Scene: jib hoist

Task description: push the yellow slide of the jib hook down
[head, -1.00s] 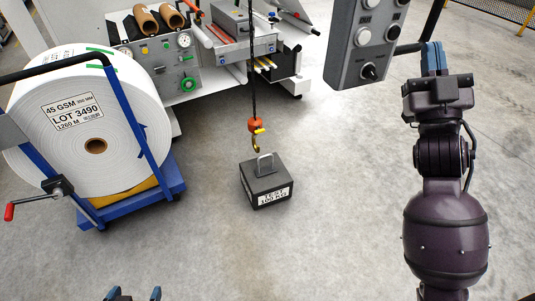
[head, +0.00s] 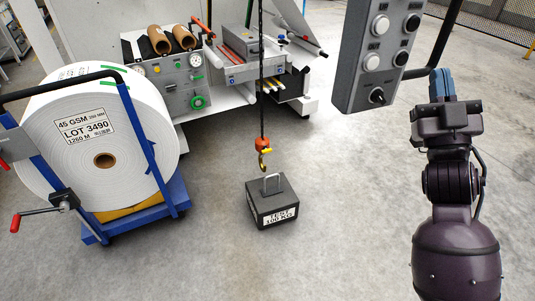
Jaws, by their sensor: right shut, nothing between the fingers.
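The jib hook (head: 262,163) hangs on a dark line with an orange-red block (head: 262,143) above it. Its small yellow slide (head: 267,151) sticks out to the right just under the block. The hook's lower end is close to the handle (head: 271,184) of a dark test weight (head: 272,204) on the floor. I cannot tell whether they touch. My right gripper (head: 442,82) is at the right, well away from the hook, its blue fingers shut and empty, pointing up beside the control box. My left gripper is not in view.
A grey control box (head: 378,55) with buttons hangs at the upper right, close to my right gripper. A large paper roll (head: 125,120) on a blue cart (head: 150,212) stands at the left. A machine (head: 180,88) stands behind. The floor around the weight is clear.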

